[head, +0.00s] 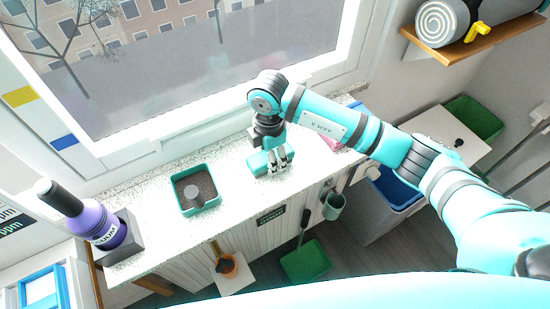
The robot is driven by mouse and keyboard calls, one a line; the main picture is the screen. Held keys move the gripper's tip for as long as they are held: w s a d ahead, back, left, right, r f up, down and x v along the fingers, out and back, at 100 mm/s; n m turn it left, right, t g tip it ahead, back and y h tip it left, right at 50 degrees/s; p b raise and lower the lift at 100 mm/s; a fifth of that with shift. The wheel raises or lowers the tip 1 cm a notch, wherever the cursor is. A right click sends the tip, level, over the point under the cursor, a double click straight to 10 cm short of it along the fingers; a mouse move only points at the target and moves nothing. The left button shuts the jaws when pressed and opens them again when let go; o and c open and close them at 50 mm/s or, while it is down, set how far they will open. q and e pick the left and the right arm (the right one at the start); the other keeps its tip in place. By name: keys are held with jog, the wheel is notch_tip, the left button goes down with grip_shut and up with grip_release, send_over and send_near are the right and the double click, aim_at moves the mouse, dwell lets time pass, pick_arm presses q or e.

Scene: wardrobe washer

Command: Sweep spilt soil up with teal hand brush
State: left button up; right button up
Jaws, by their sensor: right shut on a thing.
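My right gripper (276,166) reaches down to the speckled white countertop (235,172) below the window. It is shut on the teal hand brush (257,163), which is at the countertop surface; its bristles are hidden. To the left of the brush stands a teal-rimmed square tray (183,208) holding dark brown soil (204,182) and a grey knob-like thing. I cannot tell loose soil from the counter's speckle. My left gripper is not in view.
A pink item (338,143) lies behind my right arm. Below are a green dustpan (306,262), a hanging grey-green cup (333,205) and a blue-lined bin (395,190). The counter between tray and brush is clear.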

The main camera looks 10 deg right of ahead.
aim_at(258, 160)
jog(key=shift+s+a, duration=0.3)
jog(key=shift+a, duration=0.5)
jog(key=shift+s+a, duration=0.3)
jog(key=shift+a, duration=0.45)
jog(key=shift+s+a, duration=0.25)
jog(key=shift+a, duration=0.45)
jog(key=shift+s+a, duration=0.25)
jog(key=shift+a, duration=0.4)
jog(key=shift+s+a, duration=0.25)
jog(key=shift+a, duration=0.45)
jog(key=shift+s+d+p, duration=0.15)
jog(key=shift+s+p, duration=0.35)
jog(key=shift+s+d+p, duration=0.1)
jog(key=shift+s+p, duration=0.3)
jog(key=shift+s, duration=0.7)
jog(key=shift+w+d, duration=0.2)
jog(key=shift+d, duration=0.05)
jog(key=shift+w+d, duration=0.25)
jog(key=shift+d, duration=0.4)
jog(key=shift+w+d, duration=0.25)
jog(key=shift+d, duration=0.45)
jog(key=shift+w+d, duration=0.25)
jog(key=shift+d, duration=0.4)
